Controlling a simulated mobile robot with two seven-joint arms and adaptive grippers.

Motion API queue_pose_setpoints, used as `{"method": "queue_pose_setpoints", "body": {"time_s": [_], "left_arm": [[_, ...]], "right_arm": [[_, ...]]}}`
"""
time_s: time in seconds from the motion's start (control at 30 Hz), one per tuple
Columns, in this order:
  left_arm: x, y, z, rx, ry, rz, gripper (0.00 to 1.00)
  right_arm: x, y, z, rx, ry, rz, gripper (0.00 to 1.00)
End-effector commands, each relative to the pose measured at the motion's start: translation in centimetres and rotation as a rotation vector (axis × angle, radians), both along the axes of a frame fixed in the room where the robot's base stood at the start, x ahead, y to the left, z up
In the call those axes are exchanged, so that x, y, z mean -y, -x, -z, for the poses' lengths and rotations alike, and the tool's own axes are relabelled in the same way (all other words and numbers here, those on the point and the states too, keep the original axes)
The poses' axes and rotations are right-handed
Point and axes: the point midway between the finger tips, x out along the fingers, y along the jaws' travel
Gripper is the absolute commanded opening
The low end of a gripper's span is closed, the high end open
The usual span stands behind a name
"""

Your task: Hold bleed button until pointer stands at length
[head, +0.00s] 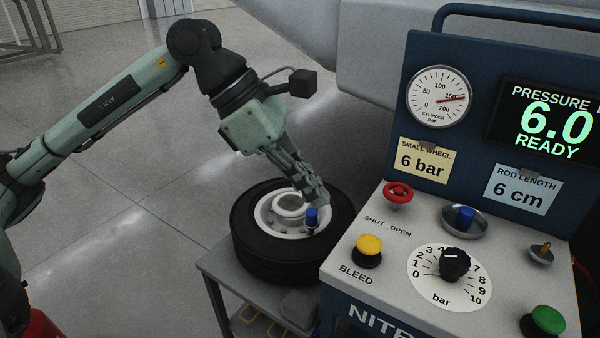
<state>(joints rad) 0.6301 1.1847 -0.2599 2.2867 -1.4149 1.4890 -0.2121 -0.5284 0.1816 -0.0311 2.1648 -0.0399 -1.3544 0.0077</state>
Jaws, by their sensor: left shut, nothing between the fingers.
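The yellow bleed button (368,246) stands on the sloped top of the nitrogen cart, above the word BLEED. The round cylinder gauge (439,97) has a red needle near the 150 mark. A note (521,191) reads ROD LENGTH 6 cm. No rod or length pointer shows. My left gripper (318,197) is shut and empty, to the left of the cart and well apart from the button. It hangs over the wheel (262,254), just above a small blue cap (312,217) on its rim; contact cannot be told. My right gripper is not in view.
A red valve wheel (398,194) marked SHUT, OPEN, a black bar knob (455,264) and a green button (548,320) share the panel. A blue cap (465,215) sits in a dish. The display (548,122) reads PRESSURE 6.0 READY. Open floor lies left.

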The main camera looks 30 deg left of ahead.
Motion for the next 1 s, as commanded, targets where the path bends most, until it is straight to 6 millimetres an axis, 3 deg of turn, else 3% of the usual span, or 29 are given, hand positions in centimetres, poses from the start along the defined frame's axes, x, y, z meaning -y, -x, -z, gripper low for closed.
{"method": "queue_pose_setpoints", "body": {"time_s": [0.1, 0.3, 1.0], "left_arm": [[-1.0, 0.4, -1.6, 0.004, -0.001, -0.001, 0.00], [-1.6, 0.7, -2.6, 0.002, 0.000, 0.000, 0.00], [-1.6, 0.7, -2.7, 0.003, 0.001, 0.001, 0.00]], "right_arm": [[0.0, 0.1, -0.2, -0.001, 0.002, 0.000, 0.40], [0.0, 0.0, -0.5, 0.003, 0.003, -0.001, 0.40], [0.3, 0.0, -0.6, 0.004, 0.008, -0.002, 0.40]]}}
